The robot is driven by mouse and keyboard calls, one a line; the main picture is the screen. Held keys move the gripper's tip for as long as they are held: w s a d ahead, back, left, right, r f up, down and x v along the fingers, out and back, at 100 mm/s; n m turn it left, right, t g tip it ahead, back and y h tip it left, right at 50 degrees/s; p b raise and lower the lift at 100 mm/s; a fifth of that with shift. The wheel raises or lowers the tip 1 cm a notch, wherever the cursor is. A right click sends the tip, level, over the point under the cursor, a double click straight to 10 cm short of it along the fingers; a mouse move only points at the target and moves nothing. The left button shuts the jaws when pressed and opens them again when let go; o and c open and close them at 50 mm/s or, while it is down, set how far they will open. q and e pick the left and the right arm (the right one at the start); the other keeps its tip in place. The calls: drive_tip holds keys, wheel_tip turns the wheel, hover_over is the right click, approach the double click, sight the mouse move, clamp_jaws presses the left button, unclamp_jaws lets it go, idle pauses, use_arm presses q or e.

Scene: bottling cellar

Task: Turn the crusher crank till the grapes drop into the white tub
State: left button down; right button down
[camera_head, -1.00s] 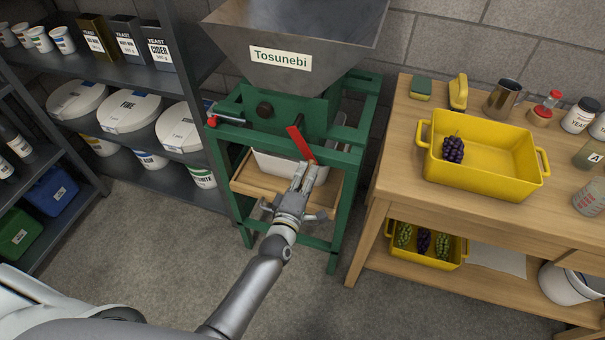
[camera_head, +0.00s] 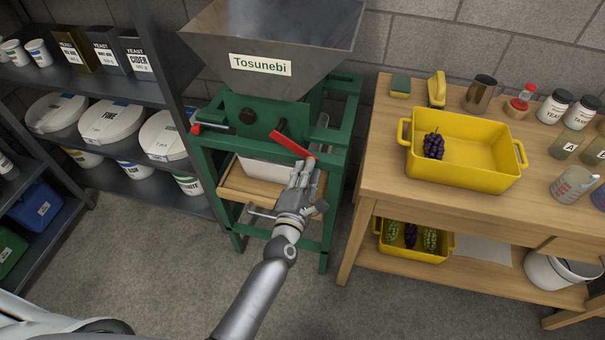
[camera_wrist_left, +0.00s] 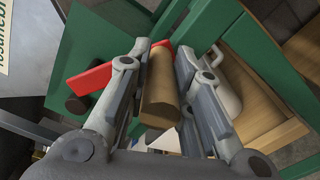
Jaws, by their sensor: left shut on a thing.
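The crusher is a green frame (camera_head: 338,135) with a grey metal hopper (camera_head: 290,30) labelled Tosunebi. Its crank has a red arm (camera_head: 291,144), which slants down to the right in the head view. My left gripper (camera_head: 302,172) is at the lower end of that arm. In the left wrist view its fingers are shut on the crank's brown wooden handle (camera_wrist_left: 160,95), and the red arm (camera_wrist_left: 90,79) shows beside it. The white tub (camera_head: 262,172) stands on a wooden shelf under the crusher, partly hidden by the frame and my gripper. No grapes show in the visible part of the tub. The hopper's inside is hidden.
A wooden table (camera_head: 385,145) at the right holds a yellow crate (camera_head: 480,178) with dark grapes (camera_head: 433,145). A second yellow crate (camera_head: 405,252) with several bunches is below. Grey shelves (camera_head: 160,95) with buckets stand at the left. A red-ended lever (camera_head: 197,129) sticks out left.

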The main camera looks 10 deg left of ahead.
use_arm(q)
drive_tip(key=shift+s+d+r+n, duration=0.1)
drive_tip(key=shift+d+r+n, duration=0.4)
drive_tip(key=shift+d, duration=0.05)
drive_tip(key=shift+d+r+p, duration=0.1)
drive_tip(key=shift+r+p, duration=0.4)
drive_tip(key=shift+r, duration=0.1)
drive_tip(key=shift+w+r, duration=0.2)
drive_tip(key=shift+r, duration=0.15)
drive_tip(key=c, duration=1.3)
unclamp_jaws()
drive_tip(key=shift+o, duration=0.2)
drive_tip(key=shift+s+d+f, duration=0.1)
drive_tip(key=shift+d, duration=0.1)
drive_tip(key=shift+a+f, duration=0.1)
drive_tip(key=shift+f, duration=0.05)
drive_tip(key=s, duration=1.2)
